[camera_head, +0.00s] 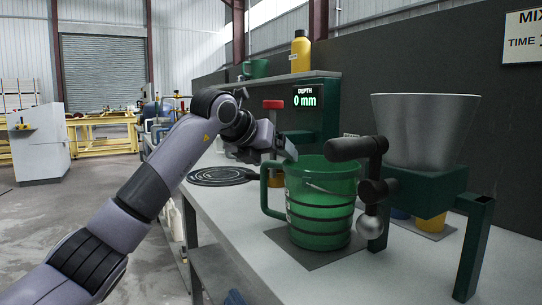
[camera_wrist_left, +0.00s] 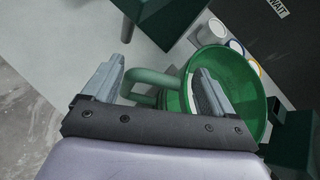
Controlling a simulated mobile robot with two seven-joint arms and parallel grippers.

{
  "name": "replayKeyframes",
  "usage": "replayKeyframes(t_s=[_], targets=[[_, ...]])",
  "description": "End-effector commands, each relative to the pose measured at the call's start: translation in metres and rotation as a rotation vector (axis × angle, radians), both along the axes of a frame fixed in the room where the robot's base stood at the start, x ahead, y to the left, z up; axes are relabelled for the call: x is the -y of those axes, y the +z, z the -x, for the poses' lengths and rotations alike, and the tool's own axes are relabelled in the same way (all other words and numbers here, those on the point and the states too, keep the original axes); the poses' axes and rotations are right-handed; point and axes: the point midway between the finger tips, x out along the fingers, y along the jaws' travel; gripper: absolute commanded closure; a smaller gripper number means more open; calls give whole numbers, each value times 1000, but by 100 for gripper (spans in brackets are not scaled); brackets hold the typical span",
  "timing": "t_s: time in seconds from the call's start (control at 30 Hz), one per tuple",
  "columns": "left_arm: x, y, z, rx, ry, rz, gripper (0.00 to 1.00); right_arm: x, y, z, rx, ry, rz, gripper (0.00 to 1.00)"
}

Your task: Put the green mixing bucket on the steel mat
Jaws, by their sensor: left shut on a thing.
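The green mixing bucket (camera_head: 322,215) stands upright over the dark grey steel mat (camera_head: 306,260) on the bench and appears to rest on it. Its side handle points left, toward my arm. My left gripper (camera_head: 284,150) is at the bucket's rim on the handle side, shut on the bucket. In the left wrist view, the bucket's open top (camera_wrist_left: 235,85) and its handle show between and beside the fingers (camera_wrist_left: 158,88). The exact contact is partly hidden by the fingers. My right gripper is not in view.
A steel hopper (camera_head: 424,130) on a green stand is close to the bucket's right, with a dark arm and metal ball (camera_head: 370,227) beside it. A black coiled plate (camera_head: 224,176) lies to the left. A depth display (camera_head: 305,101) reads 0 mm. The bench front (camera_head: 265,275) is clear.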

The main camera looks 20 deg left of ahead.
Motion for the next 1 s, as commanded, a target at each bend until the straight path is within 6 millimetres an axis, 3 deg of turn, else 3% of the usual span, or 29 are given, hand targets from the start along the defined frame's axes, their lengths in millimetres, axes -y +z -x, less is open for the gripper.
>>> replayKeyframes(t_s=[0.03,0.33,0.37,0.4,0.67,1.0], targets=[[1,7,1,15,0,11,99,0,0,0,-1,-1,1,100],[0,2,1,15,0,11,99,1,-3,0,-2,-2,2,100],[1,3,1,15,0,11,7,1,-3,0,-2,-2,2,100],[0,3,1,16,-1,10,0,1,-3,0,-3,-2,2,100],[0,-8,0,-8,1,-5,0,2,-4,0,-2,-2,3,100],[-8,20,34,8,0,0,0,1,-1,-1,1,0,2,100]])
